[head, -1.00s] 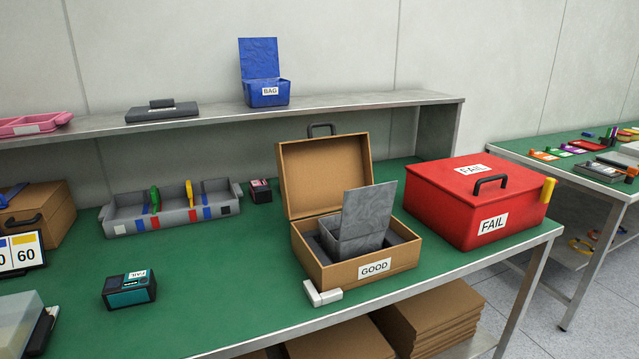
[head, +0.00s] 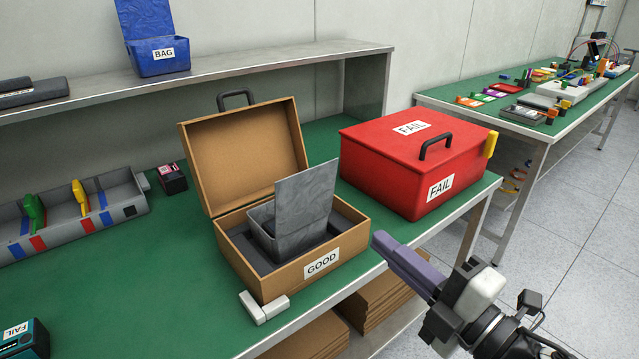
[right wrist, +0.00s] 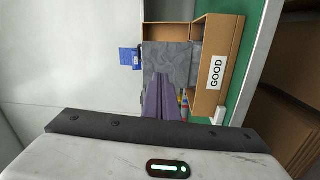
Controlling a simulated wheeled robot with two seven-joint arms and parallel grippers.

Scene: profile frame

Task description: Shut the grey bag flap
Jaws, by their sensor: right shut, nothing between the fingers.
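The grey bag (head: 263,232) sits inside the open brown box labelled GOOD (head: 232,262). Its grey flap (head: 306,205) stands up, open, at the bag's right side. The flap also shows in the right wrist view (right wrist: 170,60), beyond the fingertips. My right gripper (head: 382,243) has purple fingers, shut and empty. In the head view it is to the right of the box, at the table's front edge, apart from the flap. In the right wrist view the shut fingers (right wrist: 163,82) overlap the flap's lower part. My left gripper is not in view.
The box's lid (head: 245,150) stands open at the back. A red FAIL box (head: 395,185) is close on the right. A white block (head: 265,306) lies by the box's front corner. A shelf with a blue bag (head: 165,60) is behind.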

